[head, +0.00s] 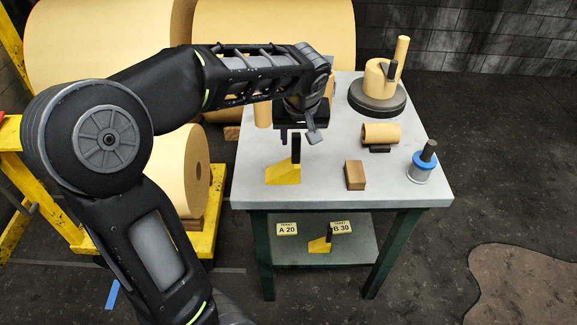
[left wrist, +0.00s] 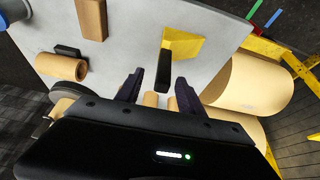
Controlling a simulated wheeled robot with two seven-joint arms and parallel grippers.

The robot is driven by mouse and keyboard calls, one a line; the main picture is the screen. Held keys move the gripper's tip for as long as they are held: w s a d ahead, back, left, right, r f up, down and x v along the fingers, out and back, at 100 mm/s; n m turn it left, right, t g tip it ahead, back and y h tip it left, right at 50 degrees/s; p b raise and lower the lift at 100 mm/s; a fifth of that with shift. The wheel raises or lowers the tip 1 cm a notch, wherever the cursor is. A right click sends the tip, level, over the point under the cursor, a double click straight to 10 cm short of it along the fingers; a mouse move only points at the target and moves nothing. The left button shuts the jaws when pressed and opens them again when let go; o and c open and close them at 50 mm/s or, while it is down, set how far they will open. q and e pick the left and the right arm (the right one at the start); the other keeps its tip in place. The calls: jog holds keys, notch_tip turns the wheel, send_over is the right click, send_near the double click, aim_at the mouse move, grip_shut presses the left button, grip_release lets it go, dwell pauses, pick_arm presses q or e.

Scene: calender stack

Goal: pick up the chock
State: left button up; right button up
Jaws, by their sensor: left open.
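A yellow wedge-shaped chock (head: 283,174) with an upright black handle (head: 296,149) stands on the grey table near its left front edge. It also shows in the left wrist view (left wrist: 181,45), with its handle pointing toward the gap between the fingers. My left gripper (head: 298,134) is open and above the table, over and slightly behind the chock. In the left wrist view the two dark fingers (left wrist: 160,79) are apart with nothing clearly held between them. A second yellow chock (head: 319,245) with a black handle sits on the lower shelf. My right gripper is not visible.
On the table (head: 330,185) are a wooden block (head: 355,175), a tan roll (head: 381,134) on a dark cradle, a blue-rimmed spool (head: 421,166) and a round dark stand (head: 377,98). Large tan rolls (head: 95,45) stand behind and left. Yellow racking (head: 205,240) flanks the table.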

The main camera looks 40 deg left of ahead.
pick_arm(q)
jog(key=shift+f, duration=0.1)
jog(key=p+x, duration=0.1)
jog(key=x, duration=0.4)
jog(key=shift+a, duration=0.15)
dwell(0.4)
grip_shut()
dwell(0.4)
dwell(0.9)
